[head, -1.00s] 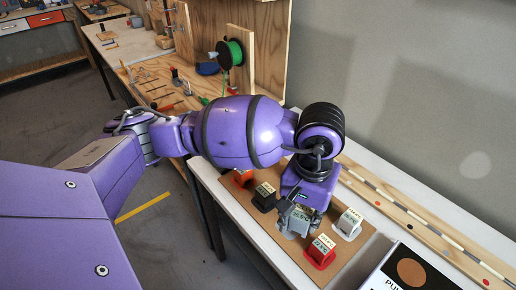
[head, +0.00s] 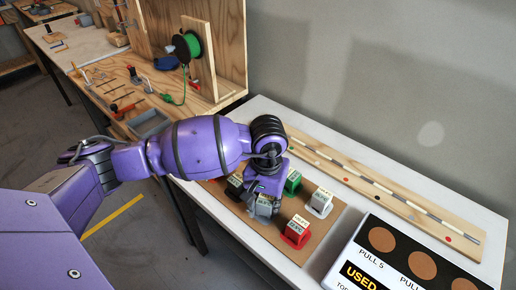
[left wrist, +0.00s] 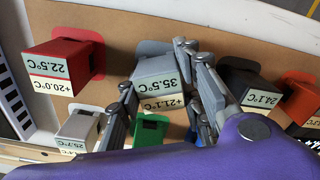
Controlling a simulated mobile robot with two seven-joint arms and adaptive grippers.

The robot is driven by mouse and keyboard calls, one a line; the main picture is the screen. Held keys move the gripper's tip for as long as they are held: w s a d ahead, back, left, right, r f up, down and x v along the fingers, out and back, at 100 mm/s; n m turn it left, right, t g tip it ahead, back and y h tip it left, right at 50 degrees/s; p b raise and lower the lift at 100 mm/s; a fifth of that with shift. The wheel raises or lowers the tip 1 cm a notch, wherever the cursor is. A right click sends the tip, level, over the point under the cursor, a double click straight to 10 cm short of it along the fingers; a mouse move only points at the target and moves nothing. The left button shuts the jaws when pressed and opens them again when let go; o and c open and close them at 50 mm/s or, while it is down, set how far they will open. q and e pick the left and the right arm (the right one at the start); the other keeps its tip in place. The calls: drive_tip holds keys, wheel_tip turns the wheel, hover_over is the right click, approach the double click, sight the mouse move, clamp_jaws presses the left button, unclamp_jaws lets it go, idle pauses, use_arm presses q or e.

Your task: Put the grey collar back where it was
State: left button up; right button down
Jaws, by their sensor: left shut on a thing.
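The grey collar (head: 264,208) is a small block with a label reading 35.5°C and +21.1°C in the left wrist view (left wrist: 157,72). My left gripper (head: 263,203) is shut on it, with a finger on either side in the left wrist view (left wrist: 165,92). The collar is at the brown board, among the other coloured blocks. A grey flat patch (left wrist: 153,47) shows at its far side; I cannot tell whether the collar rests on the board or hangs just above it. My right gripper is not in view.
Close around stand red (head: 297,232), white (head: 320,203), green (head: 293,181) and black (head: 235,186) blocks, and an orange one (left wrist: 300,100). A black and white panel with round brown spots (head: 408,258) is at the right. A wooden strip with a striped rod (head: 385,187) runs behind.

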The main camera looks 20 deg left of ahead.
use_arm(q)
drive_tip(key=shift+f, duration=0.25)
drive_tip(key=o, duration=1.1)
drive_tip(key=shift+r, duration=0.1)
drive_tip(key=shift+o, duration=0.2)
